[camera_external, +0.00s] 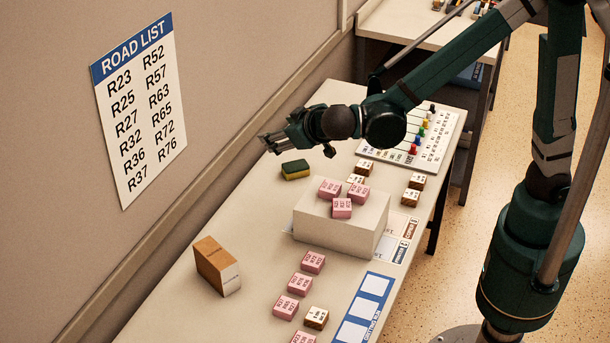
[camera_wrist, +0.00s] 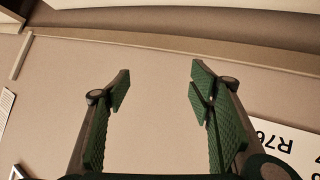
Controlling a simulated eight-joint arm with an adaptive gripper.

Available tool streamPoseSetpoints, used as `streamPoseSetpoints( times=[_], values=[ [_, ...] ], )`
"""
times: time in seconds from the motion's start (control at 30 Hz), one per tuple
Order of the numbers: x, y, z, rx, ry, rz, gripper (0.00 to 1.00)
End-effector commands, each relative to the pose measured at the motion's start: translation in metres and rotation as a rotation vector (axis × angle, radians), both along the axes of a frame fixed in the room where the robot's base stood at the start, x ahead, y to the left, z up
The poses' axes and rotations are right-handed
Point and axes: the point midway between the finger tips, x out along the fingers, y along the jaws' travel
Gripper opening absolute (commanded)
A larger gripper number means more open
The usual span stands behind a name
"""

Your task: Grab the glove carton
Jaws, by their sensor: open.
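A small brown carton with a white end (camera_external: 217,265) stands on the table near the wall, at the lower left in the external view. It is the only carton-like box I see, though I cannot read a label on it. My gripper (camera_external: 270,144) is above the far part of the table, close to the wall, well up and behind the carton. It is open and empty. In the wrist view my gripper (camera_wrist: 159,86) shows two spread fingers with only wall between them. The carton is not in the wrist view.
A white block (camera_external: 341,228) with pink cubes on top stands mid-table. A sponge (camera_external: 295,170) lies beyond it. Several pink and brown cubes lie on the table's near part. A board with coloured pegs (camera_external: 415,140) is at the back. The wall sign (camera_external: 137,105) hangs left.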

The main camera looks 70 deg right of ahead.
Motion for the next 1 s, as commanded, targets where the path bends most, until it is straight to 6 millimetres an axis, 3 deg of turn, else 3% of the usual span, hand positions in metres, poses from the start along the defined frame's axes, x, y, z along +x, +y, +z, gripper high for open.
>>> streamPoseSetpoints(
  times=[0.5, 1.0],
  values=[
    [0.047, 0.103, -0.038, -0.031, -0.200, -0.021, 0.54],
    [0.061, 0.211, -0.083, -0.021, -0.425, -0.013, 0.54]
  ],
)
